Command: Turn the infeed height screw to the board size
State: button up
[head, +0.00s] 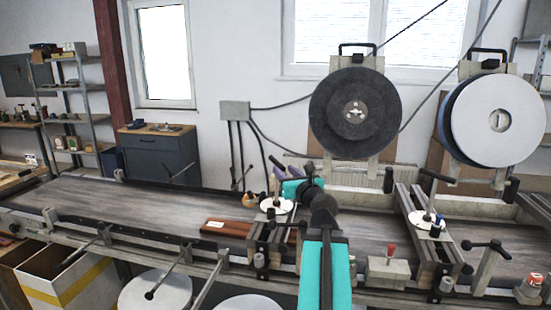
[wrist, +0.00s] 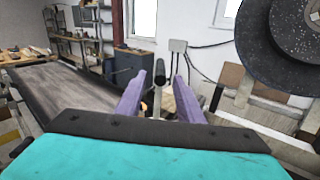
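My gripper (head: 287,172) is above the conveyor, by a white dial disc (head: 272,206) on a cross-bridge; my arm partly covers this area. In the wrist view its two purple fingers (wrist: 160,82) stand apart. A grey post with a dark round end (wrist: 160,72) shows between them; I cannot tell whether they touch it. The dial markings and the label text are too small to read.
The grey conveyor belt (head: 110,203) runs across the view, with clamp handles along its rails. A dark reel (head: 355,112) and a white reel (head: 497,120) stand behind it. A red-knobbed lever (head: 391,250) is on the front right. The belt's left part is clear.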

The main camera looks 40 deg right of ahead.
aim_at(275, 162)
jog(key=shift+p+x, duration=0.8)
jog(key=shift+p, duration=1.15)
jog(key=shift+w+d, duration=0.1)
jog(key=shift+p+x, duration=0.85)
jog(key=shift+x, duration=3.2)
grip_shut()
